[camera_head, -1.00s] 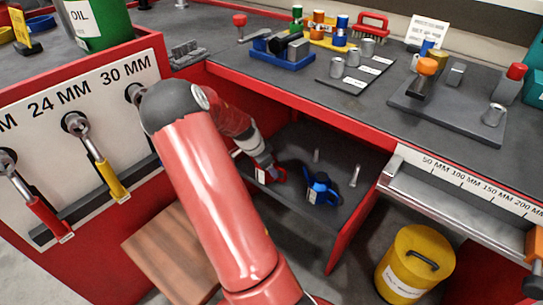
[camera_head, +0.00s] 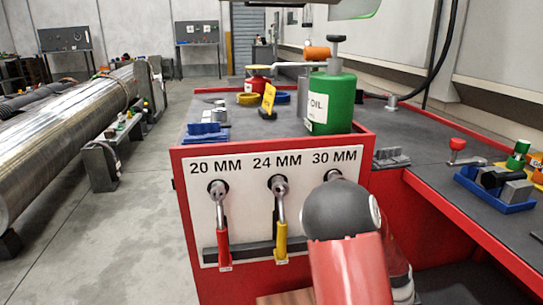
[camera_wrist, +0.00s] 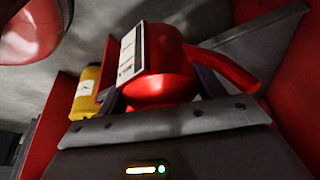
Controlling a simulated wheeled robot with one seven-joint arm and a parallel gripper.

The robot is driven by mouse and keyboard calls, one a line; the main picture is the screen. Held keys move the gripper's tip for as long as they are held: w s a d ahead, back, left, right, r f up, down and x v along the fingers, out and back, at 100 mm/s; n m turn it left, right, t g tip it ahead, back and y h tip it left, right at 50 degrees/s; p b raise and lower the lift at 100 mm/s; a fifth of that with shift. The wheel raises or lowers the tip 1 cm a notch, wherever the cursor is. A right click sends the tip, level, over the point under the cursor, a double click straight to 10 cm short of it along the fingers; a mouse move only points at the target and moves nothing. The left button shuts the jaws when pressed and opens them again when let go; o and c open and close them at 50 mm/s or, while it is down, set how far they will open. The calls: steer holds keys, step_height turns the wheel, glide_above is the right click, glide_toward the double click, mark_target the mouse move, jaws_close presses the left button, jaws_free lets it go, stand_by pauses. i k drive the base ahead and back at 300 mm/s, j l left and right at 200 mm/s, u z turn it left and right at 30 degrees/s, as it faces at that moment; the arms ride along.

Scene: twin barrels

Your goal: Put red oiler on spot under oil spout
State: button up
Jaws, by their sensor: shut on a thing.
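The red oiler (camera_wrist: 165,65) with a white label and a red handle fills the middle of the wrist view. My gripper (camera_wrist: 163,92) is shut on it, with a dark finger on each side. In the head view the oiler and my gripper are hidden. A green oil can (camera_head: 333,100) stands on the bench top in the head view. A grey pipe (camera_head: 290,65) reaches left at its top, with an orange piece above. I take this pipe as the oil spout. A small red object (camera_head: 258,84) sits below the pipe's left end. No marked spot is clear.
Wrenches hang on the white panel (camera_head: 270,200) at the bench front. A yellow tag stand (camera_head: 268,101) and a blue tray (camera_head: 205,131) stand left of the green can.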

mark_target(273, 135)
steer(key=k, duration=0.95)
